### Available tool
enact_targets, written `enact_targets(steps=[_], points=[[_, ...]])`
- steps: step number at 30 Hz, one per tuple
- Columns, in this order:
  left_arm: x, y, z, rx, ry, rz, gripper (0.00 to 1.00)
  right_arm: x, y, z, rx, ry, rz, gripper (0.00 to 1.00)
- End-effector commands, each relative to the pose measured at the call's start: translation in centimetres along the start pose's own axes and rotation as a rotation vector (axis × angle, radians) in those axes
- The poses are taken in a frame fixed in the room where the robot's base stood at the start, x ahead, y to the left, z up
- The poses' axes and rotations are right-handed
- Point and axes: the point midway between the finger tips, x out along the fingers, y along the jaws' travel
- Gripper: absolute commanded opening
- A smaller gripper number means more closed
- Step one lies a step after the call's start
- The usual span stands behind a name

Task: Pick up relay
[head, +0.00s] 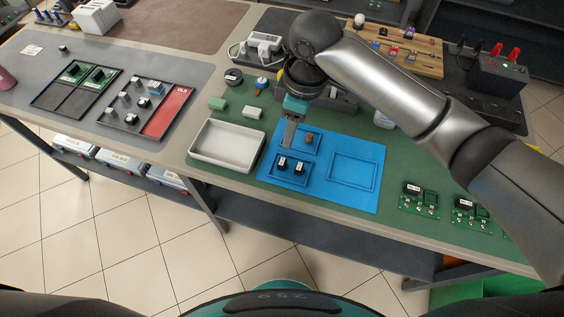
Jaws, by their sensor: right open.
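Two small black blocks with white markings, likely relays, stand in the lower-left compartment of the blue mat (350,147): a left block (283,161) and a right block (299,168). A brown block (309,138) sits in the compartment above them. My right gripper (289,142) points down over the left part of the mat, just above the two black blocks in the picture. It appears empty, and its fingers are seen nearly edge-on. Whether it touches anything is hard to tell. My left gripper is out of view.
An empty white tray (205,153) stands left of the mat. Green circuit boards, one at the front right (420,199), carry black labelled parts. The mat's large right compartment (353,184) is empty. My right arm crosses above the bench's right side.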

Motion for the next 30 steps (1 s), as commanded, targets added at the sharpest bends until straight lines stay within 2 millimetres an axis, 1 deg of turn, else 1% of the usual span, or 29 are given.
enact_targets(steps=[1,3,6,9,12,17,25,27,30], points=[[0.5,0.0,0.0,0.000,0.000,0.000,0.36,1.4,-0.2,0.1,0.000,-0.003,-0.005,0.45],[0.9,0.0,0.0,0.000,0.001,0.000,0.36,3.0,-0.1,0.1,0.001,-0.002,-0.004,0.45],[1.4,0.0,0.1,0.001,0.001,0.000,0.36,5.2,-0.1,0.0,0.001,-0.002,-0.004,0.45],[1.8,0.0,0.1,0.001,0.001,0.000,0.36,6.9,-0.1,0.0,0.001,0.000,-0.003,0.45],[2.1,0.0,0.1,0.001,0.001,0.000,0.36,8.0,-0.1,0.0,0.000,0.001,-0.002,0.45],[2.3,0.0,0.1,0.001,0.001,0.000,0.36,8.9,-0.1,-0.1,0.000,0.001,-0.001,0.45],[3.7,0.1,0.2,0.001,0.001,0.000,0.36,12.8,0.2,-0.3,0.000,0.000,-0.002,0.45],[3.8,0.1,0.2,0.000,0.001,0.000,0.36,13.4,0.2,-0.3,0.001,0.001,-0.001,0.45],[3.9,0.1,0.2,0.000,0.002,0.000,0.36,13.7,0.3,-0.4,0.000,0.002,0.001,0.45]])
